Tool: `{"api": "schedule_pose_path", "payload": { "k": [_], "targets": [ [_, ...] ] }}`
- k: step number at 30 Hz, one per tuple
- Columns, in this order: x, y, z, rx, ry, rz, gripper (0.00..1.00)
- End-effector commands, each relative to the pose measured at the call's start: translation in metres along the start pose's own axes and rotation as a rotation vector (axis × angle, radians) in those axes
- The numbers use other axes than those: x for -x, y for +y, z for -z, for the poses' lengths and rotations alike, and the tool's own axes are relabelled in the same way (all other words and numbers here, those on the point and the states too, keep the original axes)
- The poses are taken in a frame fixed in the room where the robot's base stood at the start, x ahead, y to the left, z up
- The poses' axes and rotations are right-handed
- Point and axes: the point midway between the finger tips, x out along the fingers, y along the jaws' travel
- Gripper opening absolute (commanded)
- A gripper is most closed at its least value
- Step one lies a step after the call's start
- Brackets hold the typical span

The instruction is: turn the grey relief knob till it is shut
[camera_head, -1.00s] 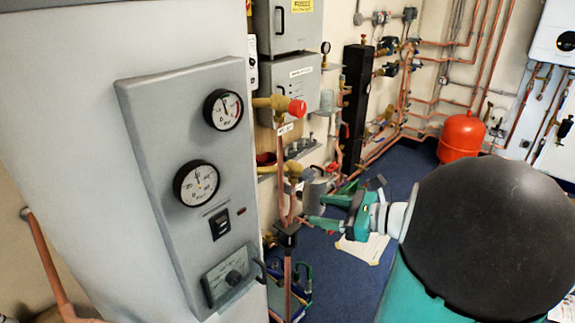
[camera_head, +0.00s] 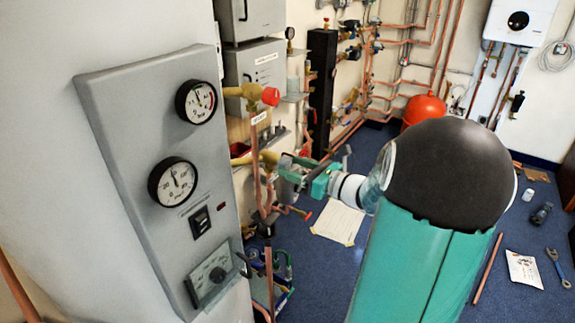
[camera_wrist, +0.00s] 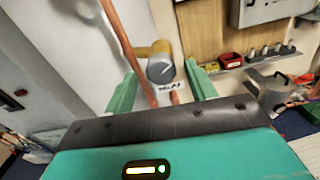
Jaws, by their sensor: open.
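The grey relief knob (camera_wrist: 161,70) is a round knob with a line across its face, on a brass valve (camera_wrist: 152,48), in the wrist view. A small white label hangs just below it. My gripper (camera_wrist: 160,76) is open, with one green finger on each side of the knob in that view. A gap shows between the knob and each finger. I cannot tell how deep the knob sits between them. In the head view my gripper (camera_head: 292,170) is at the lower brass valve (camera_head: 258,160), and it largely hides the knob.
A gauge panel (camera_head: 140,110) stands at the left. A red knob (camera_head: 270,96) is on the upper brass valve, above my gripper. Copper pipes (camera_head: 256,180) run close by. A black column (camera_head: 321,90) stands behind. The blue floor (camera_head: 400,120) is partly clear.

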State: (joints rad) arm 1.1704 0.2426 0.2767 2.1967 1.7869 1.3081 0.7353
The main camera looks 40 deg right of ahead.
Motion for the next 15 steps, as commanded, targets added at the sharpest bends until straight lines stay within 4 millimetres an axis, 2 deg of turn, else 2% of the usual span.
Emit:
{"api": "schedule_pose_path", "payload": {
  "k": [3, 6, 15],
  "targets": [
    [-0.016, 0.000, 0.001, -0.001, 0.000, 0.000, 0.56],
    [-0.024, 0.000, 0.000, 0.000, 0.000, -0.001, 0.56],
    [-0.027, -0.001, 0.000, 0.000, 0.000, 0.002, 0.56]
  ]
}}
